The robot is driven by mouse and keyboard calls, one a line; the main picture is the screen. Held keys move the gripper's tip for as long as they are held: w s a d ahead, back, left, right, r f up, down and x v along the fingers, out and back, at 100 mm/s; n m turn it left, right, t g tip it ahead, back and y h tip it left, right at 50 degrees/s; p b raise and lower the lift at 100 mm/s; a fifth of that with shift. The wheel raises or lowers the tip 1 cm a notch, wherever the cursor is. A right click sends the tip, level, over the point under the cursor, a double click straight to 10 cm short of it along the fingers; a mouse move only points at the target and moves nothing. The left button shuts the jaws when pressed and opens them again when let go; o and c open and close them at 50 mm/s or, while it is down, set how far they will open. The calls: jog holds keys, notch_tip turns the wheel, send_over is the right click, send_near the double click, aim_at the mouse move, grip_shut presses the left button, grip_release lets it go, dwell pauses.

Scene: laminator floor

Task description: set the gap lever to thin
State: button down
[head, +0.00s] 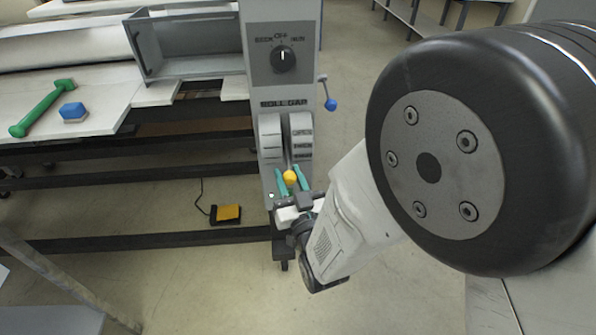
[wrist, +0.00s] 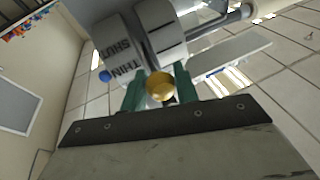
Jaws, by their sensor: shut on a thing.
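The gap lever ends in a yellow ball knob (head: 290,176), below the ROLL GAP label on the grey machine post. The knob also shows in the wrist view (wrist: 160,86). My gripper (head: 291,178) has its two teal fingers on either side of the knob, shut on it; the fingers also show in the wrist view (wrist: 158,90). The curved, labelled lever housing (head: 301,137) stands just above the knob. In the wrist view the words THIN and SHUT are readable on the housing (wrist: 118,60). The lever shaft is mostly hidden, and I cannot tell which mark it is at.
A selector dial (head: 283,59) is higher on the post. A blue-knobbed crank (head: 329,104) sticks out at its right. A yellow pedal (head: 228,213) is on the floor.

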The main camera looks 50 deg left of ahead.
jog(key=shift+s+f, duration=0.1)
jog(key=shift+f, duration=0.1)
dwell(0.3)
jog(key=c, duration=1.1)
grip_release()
jog(key=shift+a, duration=0.1)
jog(key=shift+o, duration=0.2)
jog(key=v, duration=0.8)
jog(key=shift+a, duration=0.1)
